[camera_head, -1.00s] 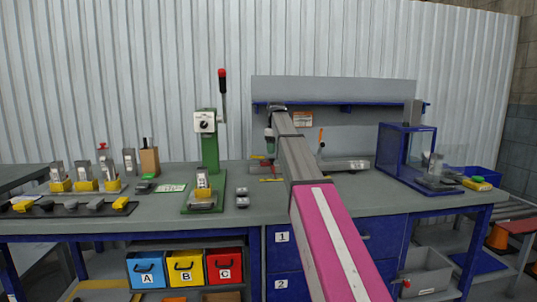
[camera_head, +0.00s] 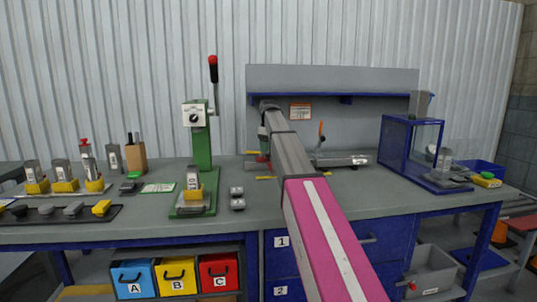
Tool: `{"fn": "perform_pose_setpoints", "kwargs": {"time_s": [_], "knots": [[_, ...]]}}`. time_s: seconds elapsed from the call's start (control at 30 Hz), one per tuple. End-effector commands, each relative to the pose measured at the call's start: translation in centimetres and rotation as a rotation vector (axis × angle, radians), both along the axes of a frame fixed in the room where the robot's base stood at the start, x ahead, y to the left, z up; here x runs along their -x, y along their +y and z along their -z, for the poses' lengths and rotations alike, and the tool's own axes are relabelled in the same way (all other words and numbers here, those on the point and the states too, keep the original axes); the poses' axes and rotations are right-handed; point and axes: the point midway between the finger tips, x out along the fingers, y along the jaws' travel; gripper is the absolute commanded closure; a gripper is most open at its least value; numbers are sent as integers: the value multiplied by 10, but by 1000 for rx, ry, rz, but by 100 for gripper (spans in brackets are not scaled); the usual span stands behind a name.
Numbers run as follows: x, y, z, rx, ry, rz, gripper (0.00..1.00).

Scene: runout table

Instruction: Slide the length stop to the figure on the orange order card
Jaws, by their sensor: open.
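The orange order card (camera_head: 300,112) hangs on the grey back panel below the blue shelf. Its figure is too small to read. A long grey runout rail (camera_head: 340,160) lies at the back of the bench, with an orange upright lever (camera_head: 321,131) on it. I cannot tell which part is the length stop; my arm hides part of the rail. My gripper (camera_head: 263,158) reaches down at the back of the bench by the rail's left part, near yellow and red pieces. Its fingertips are small and partly hidden, and no held thing shows.
A green lever press (camera_head: 202,140) stands left of my gripper. A blue-framed clear box (camera_head: 410,150) stands at the right. A dark tray (camera_head: 60,213) of small parts lies at the left.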

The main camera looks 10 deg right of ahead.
Motion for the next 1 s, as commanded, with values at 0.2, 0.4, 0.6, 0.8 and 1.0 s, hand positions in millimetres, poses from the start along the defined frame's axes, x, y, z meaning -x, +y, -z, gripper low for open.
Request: {"fn": "perform_pose_setpoints", "kwargs": {"time_s": [0.2, 0.4, 0.6, 0.8, 1.0], "knots": [[0, 0, 26, 0, 0, 0, 41], [0, 0, 32, 0, -1, 0, 41], [0, 0, 32, 0, -1, 0, 41], [0, 0, 32, 0, -1, 0, 100], [0, -7, 32, 1, -1, 1, 100]]}}
